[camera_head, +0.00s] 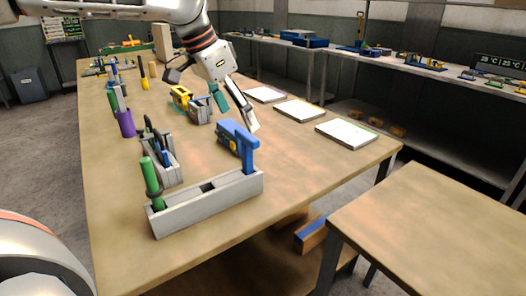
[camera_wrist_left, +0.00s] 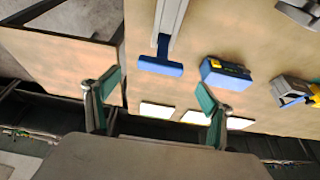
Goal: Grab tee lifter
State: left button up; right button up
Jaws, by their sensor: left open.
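The tee lifter, a blue T-shaped tool (camera_head: 248,158), stands upright in the right end of a long grey rack (camera_head: 205,207) in the head view. Its lower end is hidden in the rack. In the left wrist view its blue crossbar (camera_wrist_left: 160,66) lies at the end of the grey rack (camera_wrist_left: 172,22). My left gripper (camera_head: 234,107) is open and empty, above the table and beyond the tee lifter. In the left wrist view the tee lifter shows ahead, between and beyond the spread green-padded fingers (camera_wrist_left: 158,90). My right gripper is not in view.
A blue and yellow block (camera_head: 228,141) sits just behind the tee lifter. A green-handled tool (camera_head: 151,178) stands in the rack's left end. A grey holder with dark-handled tools (camera_head: 160,165) is to the left. Pale flat panels (camera_head: 345,133) lie along the right edge.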

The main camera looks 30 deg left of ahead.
aim_at(245, 134)
pick_arm(q)
jog(key=shift+w+d+f, duration=0.1)
jog(key=shift+w+f, duration=0.05)
jog(key=shift+f, duration=0.25)
jog(key=shift+b+x, duration=0.45)
jog(key=shift+x, duration=0.45)
jog(key=shift+w+f, duration=0.1)
jog(key=shift+f, duration=0.45)
jog(key=b+x, duration=0.1)
jog(key=x, duration=0.3)
jog(key=shift+f+b, duration=0.15)
jog(key=shift+b, duration=0.2)
jog(key=shift+w, duration=0.1)
jog(key=shift+r, duration=0.25)
jog(key=c, duration=2.1)
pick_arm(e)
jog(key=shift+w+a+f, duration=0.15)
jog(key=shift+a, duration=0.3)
